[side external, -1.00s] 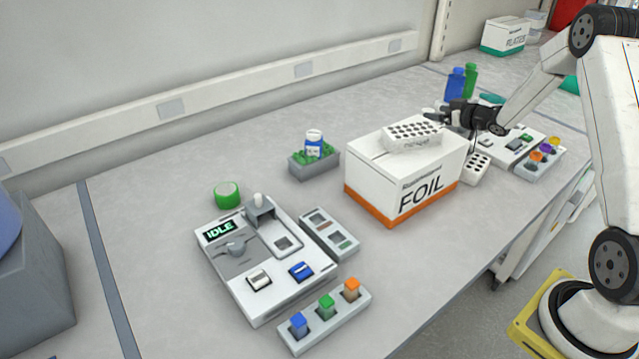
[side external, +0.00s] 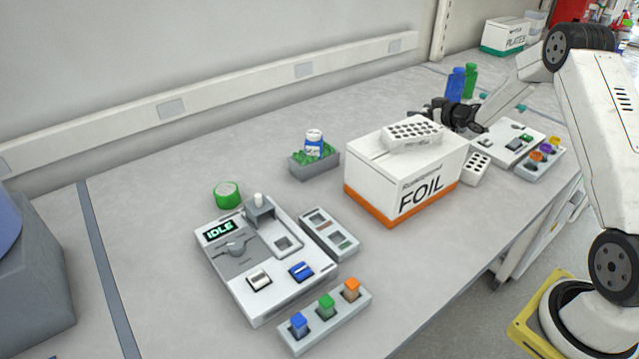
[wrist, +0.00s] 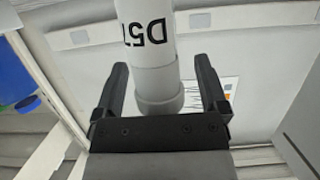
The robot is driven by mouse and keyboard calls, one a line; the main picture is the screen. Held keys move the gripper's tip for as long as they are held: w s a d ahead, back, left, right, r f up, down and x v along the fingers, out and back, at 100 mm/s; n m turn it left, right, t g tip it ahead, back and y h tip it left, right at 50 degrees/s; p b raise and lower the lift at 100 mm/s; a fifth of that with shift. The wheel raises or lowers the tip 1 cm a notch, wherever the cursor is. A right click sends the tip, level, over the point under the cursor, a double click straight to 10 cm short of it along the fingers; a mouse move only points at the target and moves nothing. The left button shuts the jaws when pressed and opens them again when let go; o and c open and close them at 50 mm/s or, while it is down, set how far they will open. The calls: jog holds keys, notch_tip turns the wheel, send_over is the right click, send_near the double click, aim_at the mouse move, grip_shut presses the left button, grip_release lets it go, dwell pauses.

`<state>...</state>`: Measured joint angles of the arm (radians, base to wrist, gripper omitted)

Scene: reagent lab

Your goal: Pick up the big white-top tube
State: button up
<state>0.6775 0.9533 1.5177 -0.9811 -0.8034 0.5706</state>
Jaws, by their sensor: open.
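I cannot make out the tube there; the box and gripper hide that spot.
The foil box (side external: 400,175) carries a white rack (side external: 412,133). Blue (side external: 456,84) and green (side external: 470,80) bottles stand behind my gripper. A white device (side external: 510,142) and a rack of colored caps (side external: 540,160) are to its right.

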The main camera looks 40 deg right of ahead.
dwell(0.4)
grip_shut()
dwell(0.4)
jog(key=shift+r, duration=5)
